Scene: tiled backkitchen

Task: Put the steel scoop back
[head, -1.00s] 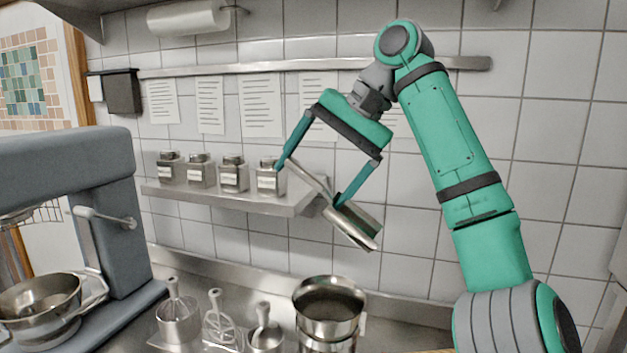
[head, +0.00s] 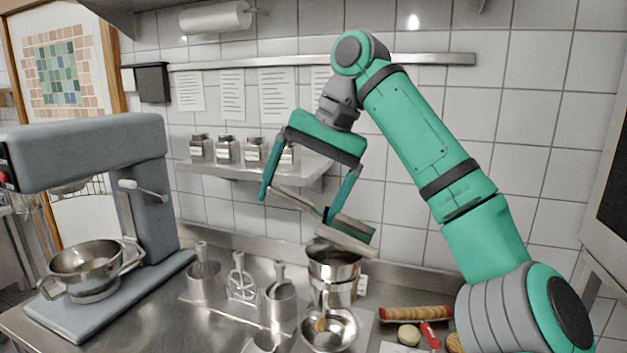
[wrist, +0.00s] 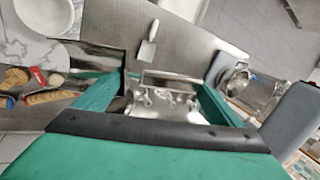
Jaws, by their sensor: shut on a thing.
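The steel scoop (head: 350,232) is held in the air by my gripper (head: 297,206), which is shut on it. Its handle slants up to the left between the fingers, and its broad head points down to the right. In the head view the scoop head overlaps the back rim of a tall steel pot (head: 333,290); I cannot tell whether they touch.
A grey mixer (head: 150,190) with a steel bowl (head: 88,268) stands left. A small bowl (head: 328,330) is in front of the pot. Bread (head: 415,313) and a red item (head: 430,336) lie right. A shelf (head: 230,172) with jars is on the wall. A spatula (wrist: 149,45) lies on the counter.

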